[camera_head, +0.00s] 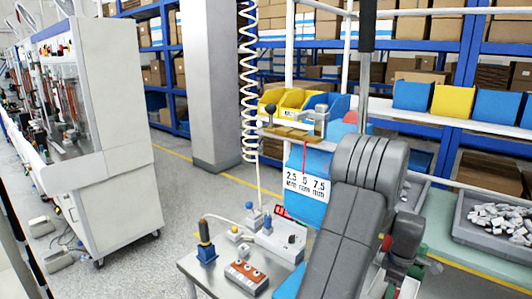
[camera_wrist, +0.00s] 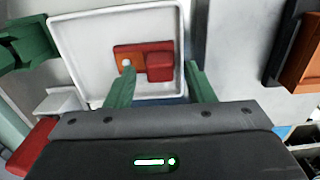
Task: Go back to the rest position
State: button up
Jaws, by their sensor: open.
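My gripper (camera_wrist: 160,67) shows in the wrist view with two green fingers spread apart and nothing held between them. Ahead of the fingers is a white square tray (camera_wrist: 68,40) holding an orange plate (camera_wrist: 127,50) with a pale round knob and a red block (camera_wrist: 160,66). I cannot tell whether the fingers touch the tray. In the head view my grey arm covers the right centre, and the gripper's jaws cannot be made out there. A bench (camera_head: 190,266) at lower centre carries an orange terminal block (camera_head: 245,278) and a grey device with a red display (camera_head: 281,238).
A blue post (camera_head: 206,248) stands on the bench. A grey bin of pale parts (camera_head: 465,215) is at right. A white machine cabinet (camera_head: 120,130) is at left. The floor (camera_head: 170,210) between is clear.

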notch_tip(320, 180, down, 2)
jog(key=shift+f, duration=0.1)
jog(key=shift+r, duration=1.5)
